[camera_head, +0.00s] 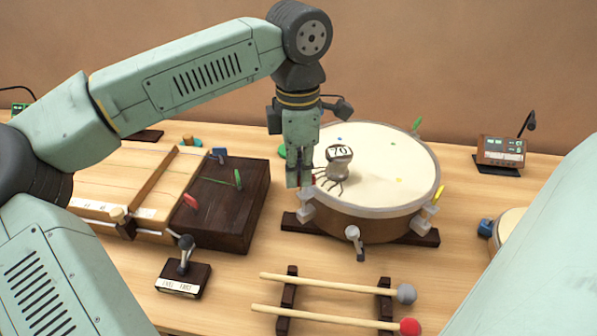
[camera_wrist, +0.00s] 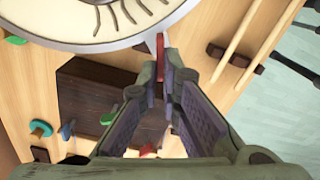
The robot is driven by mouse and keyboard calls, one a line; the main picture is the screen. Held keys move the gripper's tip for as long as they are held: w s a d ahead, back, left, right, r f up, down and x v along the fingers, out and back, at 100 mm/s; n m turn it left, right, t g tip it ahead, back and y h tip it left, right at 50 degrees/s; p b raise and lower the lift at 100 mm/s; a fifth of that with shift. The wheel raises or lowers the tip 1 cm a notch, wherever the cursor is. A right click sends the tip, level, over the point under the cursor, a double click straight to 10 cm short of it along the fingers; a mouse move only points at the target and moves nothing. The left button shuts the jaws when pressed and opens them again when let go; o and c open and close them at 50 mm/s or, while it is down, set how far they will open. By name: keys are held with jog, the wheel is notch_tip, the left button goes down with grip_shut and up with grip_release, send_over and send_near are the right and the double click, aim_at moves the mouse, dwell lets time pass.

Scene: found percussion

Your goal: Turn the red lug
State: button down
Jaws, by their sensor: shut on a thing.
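The drum (camera_head: 400,172) has a pale skin and stands on dark rails in the middle right of the head view. Its rim also shows at the top of the wrist view (camera_wrist: 95,47). The red lug (camera_wrist: 161,62) sticks out from the rim in the wrist view, between my fingertips. My gripper (camera_head: 299,184) points down at the drum's left edge, its fingers closed on the red lug (camera_wrist: 163,82). In the head view the fingers mostly hide the lug. A yellow lug (camera_head: 438,194) and a green lug (camera_head: 416,125) sit elsewhere on the rim.
A grey weight marked 70 (camera_head: 339,153) with wiry legs stands on the skin close to my gripper. A dark wooden block (camera_head: 222,205) lies to the left. Two mallets (camera_head: 330,284) lie in front on rails. A small meter box (camera_head: 500,150) stands at back right.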

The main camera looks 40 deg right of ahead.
jog(key=m, duration=0.9)
jog(key=d+m, duration=0.1)
jog(key=m, duration=0.8)
jog(key=d+m, duration=0.1)
jog(key=m, duration=0.8)
jog(key=shift+s+m, duration=0.2)
jog(key=shift+m, duration=0.1)
dwell(0.3)
jog(key=c, duration=1.8)
grip_release()
notch_tip(320, 180, up, 12)
jog(key=shift+r, duration=0.1)
